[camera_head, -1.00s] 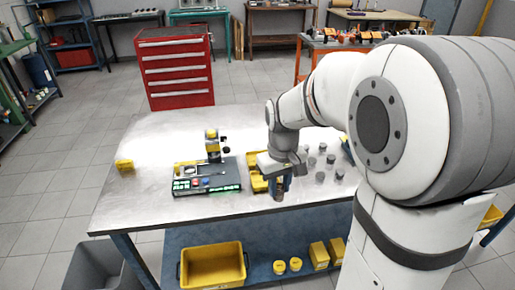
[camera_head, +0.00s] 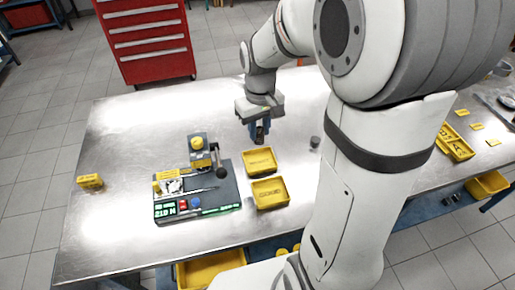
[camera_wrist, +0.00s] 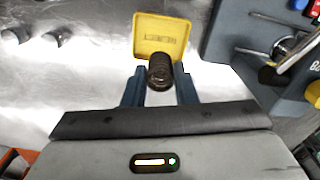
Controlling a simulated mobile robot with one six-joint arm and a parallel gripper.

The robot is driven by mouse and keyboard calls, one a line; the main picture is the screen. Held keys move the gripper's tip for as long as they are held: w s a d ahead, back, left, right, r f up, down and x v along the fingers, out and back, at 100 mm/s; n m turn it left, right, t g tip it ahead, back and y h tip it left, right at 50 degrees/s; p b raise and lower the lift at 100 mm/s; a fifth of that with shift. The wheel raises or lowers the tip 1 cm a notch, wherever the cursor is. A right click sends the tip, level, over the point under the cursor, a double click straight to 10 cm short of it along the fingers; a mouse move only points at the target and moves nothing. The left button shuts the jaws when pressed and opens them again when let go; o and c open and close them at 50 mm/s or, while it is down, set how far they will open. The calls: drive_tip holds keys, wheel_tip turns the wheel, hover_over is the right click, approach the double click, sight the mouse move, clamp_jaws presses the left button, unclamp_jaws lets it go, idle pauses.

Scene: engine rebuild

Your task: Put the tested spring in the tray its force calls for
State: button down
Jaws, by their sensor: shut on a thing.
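My gripper (camera_head: 260,138) is shut on a dark, cylindrical spring (camera_wrist: 160,72), held between two blue fingers. In the head view the spring is a small dark shape at the fingertips, just behind the far yellow tray (camera_head: 247,164). In the wrist view this tray (camera_wrist: 142,38) lies just beyond the spring, which overlaps its near edge; its label seems to read REJECT. A second yellow tray (camera_head: 254,198) lies nearer the table's front; its label is hard to read. Both trays look empty. The spring tester (camera_head: 226,186) stands left of them, with lit green digits.
A grey cylinder (camera_head: 315,142) stands right of the far tray; two more cylinders (camera_wrist: 53,38) show in the wrist view. A small yellow block (camera_head: 89,181) sits at the table's left. The table (camera_head: 130,135) is clear behind the tester. My arm hides the table's right part.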

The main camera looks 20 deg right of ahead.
wheel_tip(320, 180, down, 9)
drive_tip(key=shift+r, duration=0.2)
drive_tip(key=shift+f, duration=0.1)
drive_tip(key=shift+f, duration=0.2)
drive_tip(key=c, duration=1.2)
unclamp_jaws()
drive_tip(key=shift+r, duration=0.1)
drive_tip(key=shift+o, duration=0.2)
wheel_tip(320, 180, up, 12)
drive_tip(key=s+r+m+t, duration=0.3)
drive_tip(key=s, duration=1.1)
drive_tip(key=shift+s+d, duration=0.15)
drive_tip(key=shift+d, duration=0.15)
